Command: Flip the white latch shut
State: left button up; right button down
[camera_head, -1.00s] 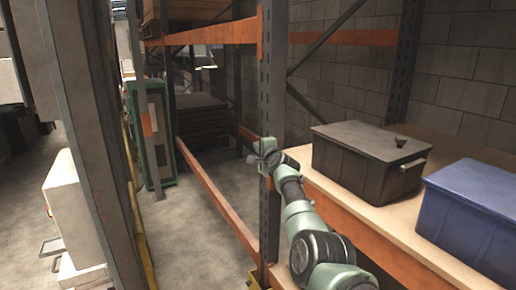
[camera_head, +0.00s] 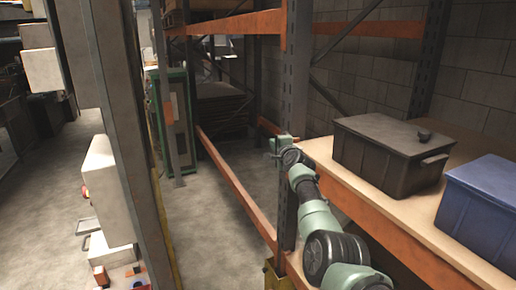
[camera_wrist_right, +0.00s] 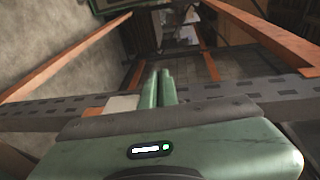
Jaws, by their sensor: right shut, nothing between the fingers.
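I cannot make out a white latch in either view. My right gripper (camera_head: 274,146) is at the end of the green and black arm, beside the dark rack upright (camera_head: 294,110) and near the left end of the wooden shelf. In the right wrist view its two green fingers (camera_wrist_right: 156,88) are together, with nothing seen between them. Part of the rack lies behind the fingers there. My left gripper is not in view.
A black lidded box (camera_head: 385,158) and a blue box (camera_head: 485,205) stand on the wooden shelf (camera_head: 345,168). A white cabinet (camera_head: 108,190) and a grey post (camera_head: 122,140) stand left. Open floor (camera_head: 220,240) lies between post and rack.

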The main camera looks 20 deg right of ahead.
pick_arm(q)
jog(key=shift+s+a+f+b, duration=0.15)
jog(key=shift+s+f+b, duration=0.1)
jog(key=shift+b, duration=0.15)
pick_arm(e)
jog(key=s+a+r, duration=0.1)
jog(key=s+a, duration=0.4)
jog(key=a, duration=0.4)
jog(key=shift+r, duration=0.35)
jog(key=shift+s+a, duration=0.1)
